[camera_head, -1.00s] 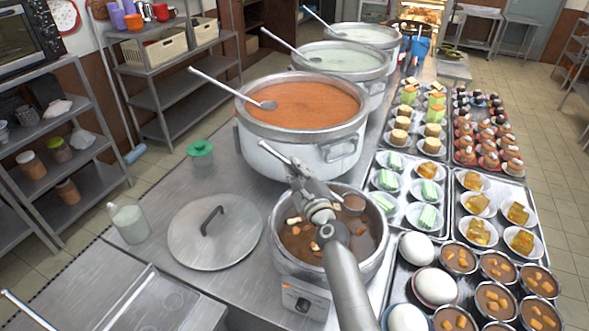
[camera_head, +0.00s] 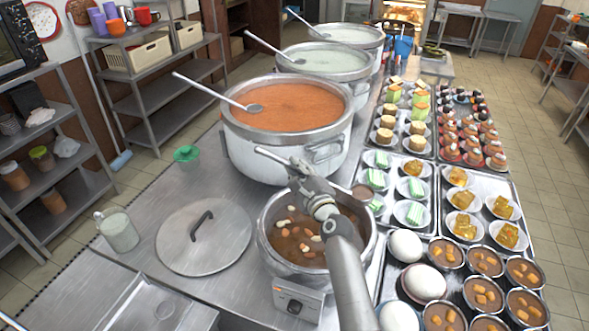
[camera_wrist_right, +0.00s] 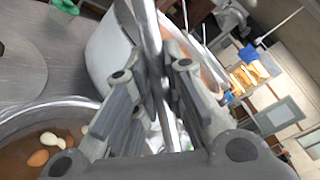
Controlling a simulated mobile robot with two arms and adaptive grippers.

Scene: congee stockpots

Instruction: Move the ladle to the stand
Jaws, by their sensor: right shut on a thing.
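My right gripper (camera_head: 300,178) is shut on the metal handle of the ladle (camera_head: 275,157), above the back rim of the small front pot (camera_head: 268,240). In the right wrist view, the handle (camera_wrist_right: 148,22) runs between the fingers of the right gripper (camera_wrist_right: 150,75). A round brown cup (camera_head: 363,191) at the pot's right back rim looks like the ladle's bowl; my gripper hides its link to the handle. A small green object (camera_head: 187,154) stands on the counter left of the large pots; I cannot tell whether it is the stand. My left gripper is out of view.
The large pot of orange congee (camera_head: 290,140) is just behind my gripper, with a spoon in it. Trays of eggs (camera_head: 405,245), bowls and desserts fill the right. Counter around the green object is clear.

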